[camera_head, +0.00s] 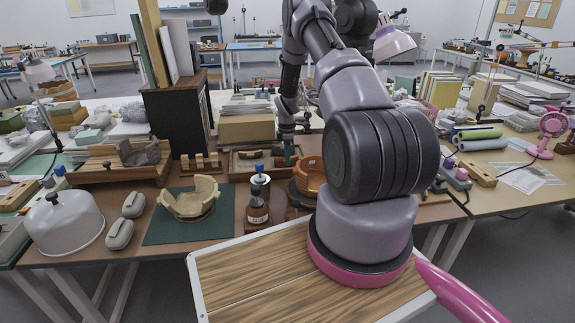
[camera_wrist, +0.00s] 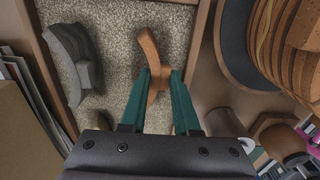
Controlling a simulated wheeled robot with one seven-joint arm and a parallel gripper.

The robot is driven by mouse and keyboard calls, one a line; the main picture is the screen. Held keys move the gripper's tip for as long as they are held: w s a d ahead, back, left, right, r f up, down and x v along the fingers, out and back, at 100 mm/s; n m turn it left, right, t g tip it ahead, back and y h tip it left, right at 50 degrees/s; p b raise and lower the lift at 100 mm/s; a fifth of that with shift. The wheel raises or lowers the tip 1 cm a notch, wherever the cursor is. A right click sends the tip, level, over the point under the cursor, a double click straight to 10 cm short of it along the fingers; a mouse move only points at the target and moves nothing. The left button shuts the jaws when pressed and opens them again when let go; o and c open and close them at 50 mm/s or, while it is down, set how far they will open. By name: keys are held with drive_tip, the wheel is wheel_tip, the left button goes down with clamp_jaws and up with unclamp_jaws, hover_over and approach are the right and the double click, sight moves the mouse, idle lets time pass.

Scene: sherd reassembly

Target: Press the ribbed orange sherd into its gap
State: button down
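An orange sherd (camera_wrist: 150,52), seen nearly edge-on as a thin curved piece, is in a shallow wooden tray with a speckled lining (camera_wrist: 112,22). My gripper (camera_wrist: 161,74) points down at it, with one teal finger on each side. Both fingertips appear to touch the sherd, and I see no clear lift off the lining. The ribbed orange vessel (camera_wrist: 296,50) stands right of the tray on a dark round stand; it also shows in the head view (camera_head: 309,175), partly hidden by my arm. Its gap cannot be made out clearly. In the head view my gripper (camera_head: 286,158) is small, over the tray.
A grey curved sherd (camera_wrist: 78,62) lies left in the tray, and a small tan piece (camera_wrist: 98,119) lies near the gripper. A cream vessel (camera_head: 190,199) sits on a green mat (camera_head: 160,232). A cardboard box (camera_head: 246,128) stands behind the tray.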

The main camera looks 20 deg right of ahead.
drive_tip(key=shift+r, duration=3.55)
